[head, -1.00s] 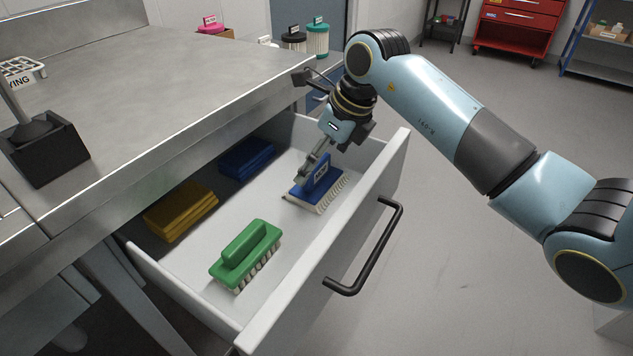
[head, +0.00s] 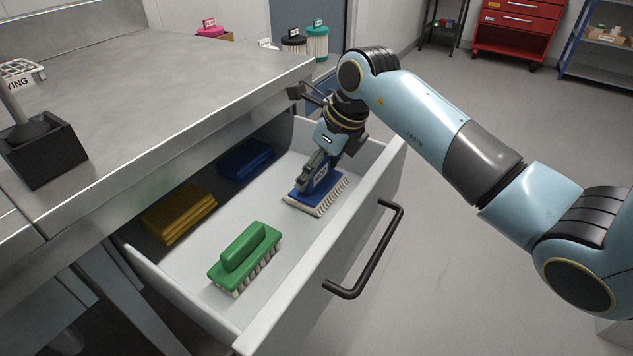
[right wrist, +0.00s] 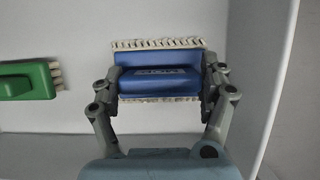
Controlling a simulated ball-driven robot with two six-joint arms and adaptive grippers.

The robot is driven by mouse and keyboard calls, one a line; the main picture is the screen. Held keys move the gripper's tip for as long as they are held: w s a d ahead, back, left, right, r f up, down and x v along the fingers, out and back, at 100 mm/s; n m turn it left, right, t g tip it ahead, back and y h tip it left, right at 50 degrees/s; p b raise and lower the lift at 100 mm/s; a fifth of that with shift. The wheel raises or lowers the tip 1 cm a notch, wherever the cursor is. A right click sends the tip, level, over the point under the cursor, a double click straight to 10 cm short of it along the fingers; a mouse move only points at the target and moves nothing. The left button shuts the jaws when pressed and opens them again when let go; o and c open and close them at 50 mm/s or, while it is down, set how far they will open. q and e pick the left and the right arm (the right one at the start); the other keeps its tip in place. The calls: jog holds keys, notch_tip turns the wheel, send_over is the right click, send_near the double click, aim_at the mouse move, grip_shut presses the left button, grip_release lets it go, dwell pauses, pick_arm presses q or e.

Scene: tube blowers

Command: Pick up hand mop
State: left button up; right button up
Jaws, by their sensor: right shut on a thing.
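The hand mop is a blue block with a raised handle and pale fringe (head: 318,197), in the far right part of the open drawer in the head view. My right gripper (head: 314,172) reaches down into the drawer and is shut on the hand mop's handle. In the right wrist view the fingers (right wrist: 160,92) lie at both ends of the blue handle of the hand mop (right wrist: 158,58), with fringe showing on both sides. I cannot tell whether the mop touches the drawer floor. My left gripper is not in view.
The white drawer (head: 300,265) with a black handle (head: 372,250) stands open. It also holds a green brush (head: 246,256), yellow cloths (head: 180,210) and a blue folded cloth (head: 246,158). The metal counter (head: 150,90) overhangs its left side. A black holder (head: 42,150) stands on the counter.

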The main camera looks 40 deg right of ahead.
jog(key=shift+r, duration=0.1)
notch_tip(320, 180, up, 10)
jog(key=shift+f+p, duration=0.1)
jog(key=shift+p, duration=0.7)
jog(key=o, duration=0.7)
jog(key=shift+c, duration=0.2)
jog(key=c, duration=0.5)
jog(key=shift+o, duration=0.2)
